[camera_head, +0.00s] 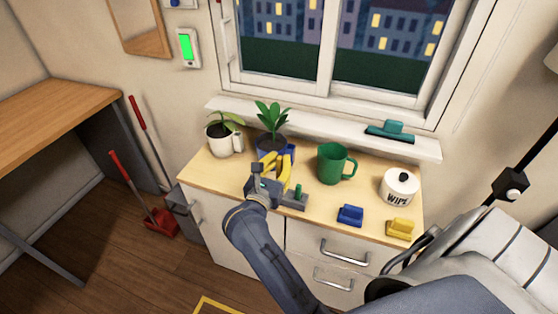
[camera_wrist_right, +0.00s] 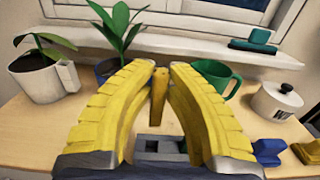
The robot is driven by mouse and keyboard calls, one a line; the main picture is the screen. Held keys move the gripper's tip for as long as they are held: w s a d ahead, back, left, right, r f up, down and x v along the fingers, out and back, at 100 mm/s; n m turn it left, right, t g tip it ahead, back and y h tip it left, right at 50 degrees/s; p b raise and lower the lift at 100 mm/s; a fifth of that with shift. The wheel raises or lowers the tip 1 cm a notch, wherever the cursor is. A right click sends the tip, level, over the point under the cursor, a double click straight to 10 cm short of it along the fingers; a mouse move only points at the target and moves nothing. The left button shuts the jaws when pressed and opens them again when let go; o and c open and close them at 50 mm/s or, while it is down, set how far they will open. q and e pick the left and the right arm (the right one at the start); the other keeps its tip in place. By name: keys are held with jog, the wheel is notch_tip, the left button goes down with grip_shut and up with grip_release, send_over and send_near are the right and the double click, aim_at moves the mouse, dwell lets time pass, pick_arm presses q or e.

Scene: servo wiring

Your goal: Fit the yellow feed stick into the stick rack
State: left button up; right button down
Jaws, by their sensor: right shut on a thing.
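The yellow feed stick (camera_wrist_right: 158,95) stands nearly upright, slightly tilted, between the yellow fingers of my right gripper (camera_wrist_right: 160,70). The gripper is shut on it. The grey stick rack (camera_wrist_right: 160,147) shows below it in the right wrist view, with dark square openings. The stick's lower end appears near the rack; I cannot tell whether it touches. In the head view my right gripper (camera_head: 278,162) is over the left part of the rack (camera_head: 294,201), hiding much of it. A short green stick (camera_head: 298,190) stands in the rack's right part. My left gripper is not in view.
Behind the gripper stand a blue plant pot (camera_head: 268,143) and a white plant pot (camera_head: 222,138). A green mug (camera_head: 331,164), a wipes tub (camera_head: 399,187), a blue block (camera_head: 350,215) and a yellow block (camera_head: 400,229) stand to the right. The cabinet's front edge is close.

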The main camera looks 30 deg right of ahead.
jog(key=shift+f, duration=2.8)
jog(key=shift+f, duration=2.1)
jog(key=c, duration=1.3)
grip_release()
jog(key=shift+c, duration=0.2)
jog(key=v, duration=1.2)
